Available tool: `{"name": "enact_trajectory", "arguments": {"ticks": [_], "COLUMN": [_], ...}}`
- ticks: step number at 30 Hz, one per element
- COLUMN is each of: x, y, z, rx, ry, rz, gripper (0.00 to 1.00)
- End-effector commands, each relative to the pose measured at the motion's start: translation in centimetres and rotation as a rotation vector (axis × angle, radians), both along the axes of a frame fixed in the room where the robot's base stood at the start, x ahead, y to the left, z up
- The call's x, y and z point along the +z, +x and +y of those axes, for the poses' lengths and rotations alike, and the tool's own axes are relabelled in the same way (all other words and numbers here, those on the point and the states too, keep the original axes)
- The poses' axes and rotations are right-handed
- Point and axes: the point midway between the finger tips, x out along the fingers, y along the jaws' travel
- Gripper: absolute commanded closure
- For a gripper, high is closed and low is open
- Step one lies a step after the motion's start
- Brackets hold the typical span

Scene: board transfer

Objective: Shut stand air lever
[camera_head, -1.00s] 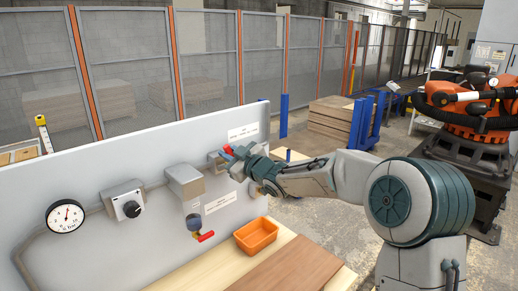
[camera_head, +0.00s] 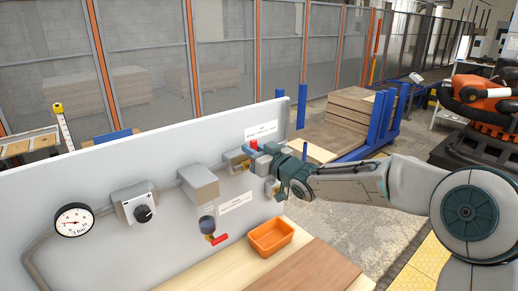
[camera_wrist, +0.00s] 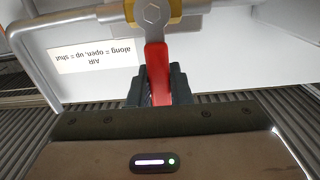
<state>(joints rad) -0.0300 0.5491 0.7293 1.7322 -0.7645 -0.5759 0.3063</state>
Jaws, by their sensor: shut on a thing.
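The red stand air lever (camera_wrist: 157,75) hangs from a bolt on a brass-coloured valve (camera_wrist: 172,12) in the wrist view. It lies between the two dark fingers of my gripper (camera_wrist: 158,88), which is shut on it. The lever stands roughly square to the grey pipe (camera_wrist: 75,26), on the side of the label (camera_wrist: 95,56) reading "AIR along = open, up = shut", upside down here. In the head view my gripper (camera_head: 262,158) reaches the panel from the right, and a bit of the red lever (camera_head: 252,145) shows above its fingers, the rest hidden.
The grey panel (camera_head: 105,185) also carries a gauge (camera_head: 74,220), a knob box (camera_head: 134,202) and a second red-handled valve (camera_head: 219,239) lower down. An orange bin (camera_head: 271,237) stands on the bench (camera_head: 222,265) below my forearm.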

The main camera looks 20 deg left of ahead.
Motion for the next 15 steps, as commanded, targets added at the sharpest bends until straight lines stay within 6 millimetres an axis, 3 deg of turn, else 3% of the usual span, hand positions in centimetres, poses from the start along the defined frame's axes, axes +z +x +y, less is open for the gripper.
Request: {"name": "enact_trajectory", "arguments": {"ticks": [7,8,10,15], "x": [-0.20,-0.21,-0.18,-0.11], "y": [0.05,0.05,0.06,0.10], "z": [-0.08,-0.09,-0.11,-0.14], "rx": [-0.002,-0.002,-0.002,-0.003], "ry": [0.000,0.000,0.000,0.000], "rz": [0.006,0.006,0.006,0.004], "gripper": [1.00,0.77,0.60,0.60]}}
